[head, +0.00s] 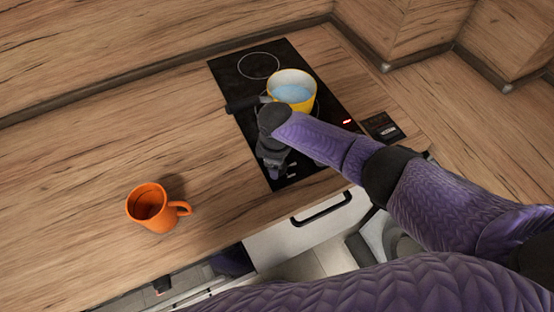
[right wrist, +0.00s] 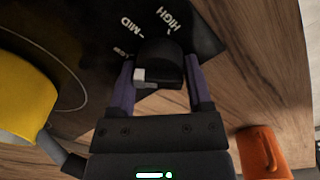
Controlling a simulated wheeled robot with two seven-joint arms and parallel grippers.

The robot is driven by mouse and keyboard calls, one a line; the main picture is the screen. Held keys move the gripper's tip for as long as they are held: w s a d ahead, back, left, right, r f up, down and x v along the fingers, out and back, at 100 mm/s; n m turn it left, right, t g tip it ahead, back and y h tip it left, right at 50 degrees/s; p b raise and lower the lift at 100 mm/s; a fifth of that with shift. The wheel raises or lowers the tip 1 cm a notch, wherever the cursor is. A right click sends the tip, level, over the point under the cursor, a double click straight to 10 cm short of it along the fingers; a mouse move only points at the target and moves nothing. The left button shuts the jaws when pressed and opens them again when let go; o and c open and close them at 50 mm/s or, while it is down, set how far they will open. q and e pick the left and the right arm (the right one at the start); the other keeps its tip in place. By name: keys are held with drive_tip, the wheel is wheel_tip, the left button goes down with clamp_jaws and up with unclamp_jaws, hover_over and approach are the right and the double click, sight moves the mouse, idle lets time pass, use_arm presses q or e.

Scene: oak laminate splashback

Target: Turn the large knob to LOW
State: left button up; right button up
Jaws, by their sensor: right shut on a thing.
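The large knob (right wrist: 160,62) is black and sits on the dark cooktop (right wrist: 85,45). In the right wrist view it is between the two fingers of my right gripper (right wrist: 160,90), which is shut on it. A white mark shows on the knob's left side, lower in the picture than the small LOW label. The MID and HIGH labels are further up and right. In the head view the right gripper (head: 272,160) is over the cooktop's front end and hides the knob. My left gripper is not in view.
A yellow pot (head: 292,103) with bluish contents stands on the cooktop just behind my right gripper, its dark handle pointing left. An orange mug (head: 150,207) stands on the wooden counter (head: 90,170) to the left. A small dark panel (head: 383,127) lies right of the cooktop.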

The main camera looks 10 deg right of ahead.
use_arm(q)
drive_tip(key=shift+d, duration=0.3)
use_arm(e)
drive_tip(key=o, duration=1.3)
drive_tip(key=shift+c, duration=0.2)
drive_tip(key=r+p, duration=0.2)
drive_tip(key=r, duration=0.2)
drive_tip(key=r+p, duration=0.1)
drive_tip(key=r, duration=0.4)
drive_tip(key=shift+s+a+r+p, duration=0.15)
drive_tip(key=shift+s+p, duration=0.05)
drive_tip(key=shift+p, duration=0.15)
drive_tip(key=shift+r, duration=0.35)
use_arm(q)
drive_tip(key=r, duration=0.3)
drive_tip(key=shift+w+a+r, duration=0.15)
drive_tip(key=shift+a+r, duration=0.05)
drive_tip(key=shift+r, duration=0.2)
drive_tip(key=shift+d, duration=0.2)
